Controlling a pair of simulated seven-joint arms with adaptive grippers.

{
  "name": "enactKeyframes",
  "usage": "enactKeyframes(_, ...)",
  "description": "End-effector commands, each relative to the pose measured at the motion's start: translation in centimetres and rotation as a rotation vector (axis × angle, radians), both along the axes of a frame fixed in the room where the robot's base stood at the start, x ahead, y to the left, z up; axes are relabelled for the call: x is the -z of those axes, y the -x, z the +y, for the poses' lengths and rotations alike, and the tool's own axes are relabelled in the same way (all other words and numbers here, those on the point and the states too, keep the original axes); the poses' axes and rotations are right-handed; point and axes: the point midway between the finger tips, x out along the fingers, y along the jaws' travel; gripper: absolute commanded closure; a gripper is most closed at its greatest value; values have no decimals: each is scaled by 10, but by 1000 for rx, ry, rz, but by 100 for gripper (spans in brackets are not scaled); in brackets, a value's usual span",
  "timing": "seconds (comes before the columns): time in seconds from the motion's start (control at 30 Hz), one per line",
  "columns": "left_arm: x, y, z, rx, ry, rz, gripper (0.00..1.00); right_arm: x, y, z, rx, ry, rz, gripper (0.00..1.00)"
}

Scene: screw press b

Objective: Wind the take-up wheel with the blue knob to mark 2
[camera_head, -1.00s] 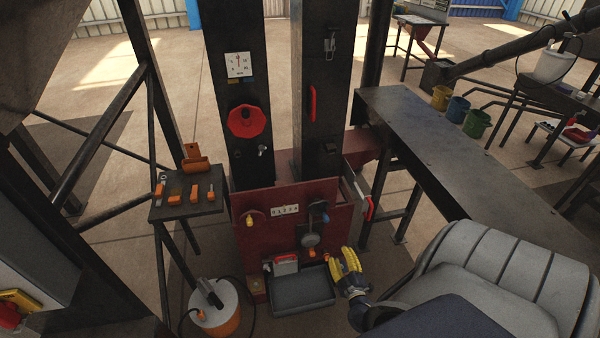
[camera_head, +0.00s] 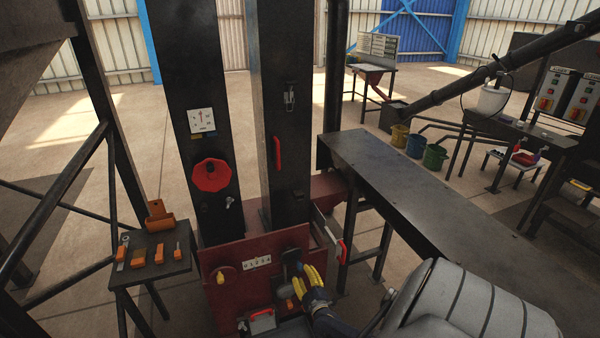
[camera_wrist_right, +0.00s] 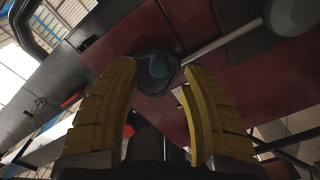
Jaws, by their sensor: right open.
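The press's dark red front panel (camera_head: 235,295) carries a small plate marked with several digits (camera_head: 257,262). To the plate's right is a dark wheel (camera_head: 291,257), partly hidden by my right gripper. In the right wrist view a blue knob (camera_wrist_right: 158,66) shows on a dark rounded part, just beyond and between my fingertips. My right gripper (camera_head: 306,280) is open, its yellow fingers pointing at this part; in the wrist view the fingers (camera_wrist_right: 158,80) stand either side with nothing clearly held. Contact cannot be told. The mark the wheel stands at cannot be read. My left gripper is out of view.
A wheel with a yellow knob (camera_head: 221,279) sits on the panel's left. A red handwheel (camera_head: 211,175) is on the left column. A red-handled lever (camera_head: 341,250) juts out at the panel's right. A tool stand (camera_head: 175,262) is at left, a long bench (camera_head: 420,195) at right.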

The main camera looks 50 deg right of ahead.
Motion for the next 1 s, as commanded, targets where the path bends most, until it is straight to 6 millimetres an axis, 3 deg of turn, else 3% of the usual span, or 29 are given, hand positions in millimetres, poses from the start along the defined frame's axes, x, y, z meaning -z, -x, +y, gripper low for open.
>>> enactKeyframes(0.1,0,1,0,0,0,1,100,-1,-14,-8,1,2,0,55)
enactKeyframes(0.4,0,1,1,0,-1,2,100,0,-29,-17,0,1,0,55)
enactKeyframes(1.0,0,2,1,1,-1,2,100,0,-35,-20,1,1,0,55)
